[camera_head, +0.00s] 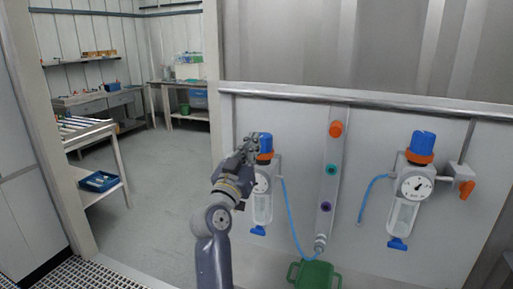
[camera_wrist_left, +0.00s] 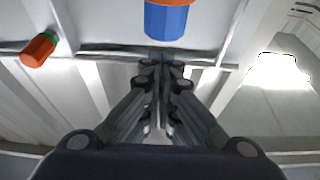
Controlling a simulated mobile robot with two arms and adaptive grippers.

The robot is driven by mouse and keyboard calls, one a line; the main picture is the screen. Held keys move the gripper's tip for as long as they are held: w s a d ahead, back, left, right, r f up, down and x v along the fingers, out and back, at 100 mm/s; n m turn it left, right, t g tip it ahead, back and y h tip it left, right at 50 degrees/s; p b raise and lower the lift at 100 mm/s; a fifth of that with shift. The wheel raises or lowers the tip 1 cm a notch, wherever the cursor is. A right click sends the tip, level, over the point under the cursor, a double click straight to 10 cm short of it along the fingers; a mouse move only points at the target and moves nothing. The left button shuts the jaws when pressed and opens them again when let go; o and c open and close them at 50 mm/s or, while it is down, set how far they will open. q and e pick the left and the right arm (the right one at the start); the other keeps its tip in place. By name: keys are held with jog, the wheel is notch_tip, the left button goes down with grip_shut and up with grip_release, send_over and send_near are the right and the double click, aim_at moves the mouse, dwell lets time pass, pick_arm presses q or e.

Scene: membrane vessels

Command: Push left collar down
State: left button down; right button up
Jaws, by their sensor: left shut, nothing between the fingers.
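The left vessel (camera_head: 262,207) hangs on the panel, with a gauge partly hidden behind my gripper. Its blue cap (camera_head: 266,141) stands above its orange collar (camera_head: 267,156). My left gripper (camera_head: 253,143) is shut and empty, at the cap's left side in the head view and overlapping it. I cannot tell whether they touch. In the left wrist view the shut fingers (camera_wrist_left: 160,62) point towards the blue cap (camera_wrist_left: 166,20), and a strip of the orange collar (camera_wrist_left: 185,3) shows at the top edge. My right gripper is not in view.
A right vessel (camera_head: 405,212) has a blue cap, orange collar and gauge. Between the vessels is a strip (camera_head: 328,185) with orange, green and purple knobs. A blue hose (camera_head: 290,215) runs towards a green container (camera_head: 314,275). An orange valve handle (camera_head: 466,189) sits far right.

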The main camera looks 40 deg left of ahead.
aim_at(261, 139)
pick_arm(q)
jog(key=w+f, duration=0.2)
jog(key=w, duration=0.1)
jog(key=shift+a+p, duration=0.3)
jog(key=shift+a, duration=0.1)
jog(key=shift+s+f, duration=0.1)
jog(key=shift+f, duration=0.45)
